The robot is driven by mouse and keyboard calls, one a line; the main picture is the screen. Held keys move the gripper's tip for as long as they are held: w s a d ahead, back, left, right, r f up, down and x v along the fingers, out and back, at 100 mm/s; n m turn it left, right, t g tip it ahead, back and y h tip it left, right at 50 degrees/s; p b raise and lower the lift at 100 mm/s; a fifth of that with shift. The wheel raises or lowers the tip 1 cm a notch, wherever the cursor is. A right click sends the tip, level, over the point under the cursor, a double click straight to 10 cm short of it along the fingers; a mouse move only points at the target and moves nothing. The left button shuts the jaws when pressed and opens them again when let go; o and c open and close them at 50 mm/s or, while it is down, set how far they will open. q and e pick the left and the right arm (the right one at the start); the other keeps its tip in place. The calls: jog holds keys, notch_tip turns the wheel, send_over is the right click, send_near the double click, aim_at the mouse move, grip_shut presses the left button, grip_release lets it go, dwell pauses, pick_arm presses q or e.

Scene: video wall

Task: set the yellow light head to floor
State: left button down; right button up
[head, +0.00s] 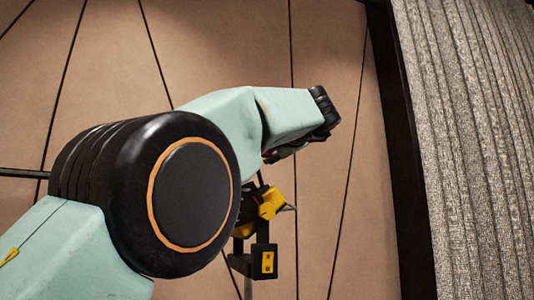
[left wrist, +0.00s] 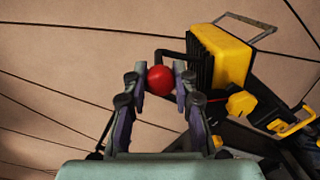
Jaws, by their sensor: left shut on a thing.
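The yellow light head (left wrist: 222,55) has a black finned body and a metal bracket, at the upper right of the left wrist view. A black bent rod runs from it to a red ball knob (left wrist: 160,80). My left gripper (left wrist: 160,84) is shut on this red knob, one finger on each side. In the head view the yellow light head (head: 270,203) shows small, below my left forearm and partly hidden behind my arm. My left gripper is mostly hidden there. My right gripper is in neither view.
Below the light head is a black box with a yellow plate (head: 264,261) by a thin stand pole (head: 248,288). A second yellow part with a handle (left wrist: 295,123) is at the right of the wrist view. A tan panelled wall (head: 345,230) is behind; a grey ribbed curtain (head: 470,150) hangs right.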

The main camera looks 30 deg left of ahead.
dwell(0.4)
pick_arm(q)
jog(key=c, duration=1.5)
grip_release()
jog(key=o, duration=0.4)
jog(key=shift+s+a, duration=0.15)
jog(key=shift+s, duration=0.05)
jog(key=shift+o, duration=0.2)
jog(key=shift+d, duration=0.2)
jog(key=shift+d, duration=0.2)
jog(key=v, duration=1.1)
jog(key=shift+s, duration=0.2)
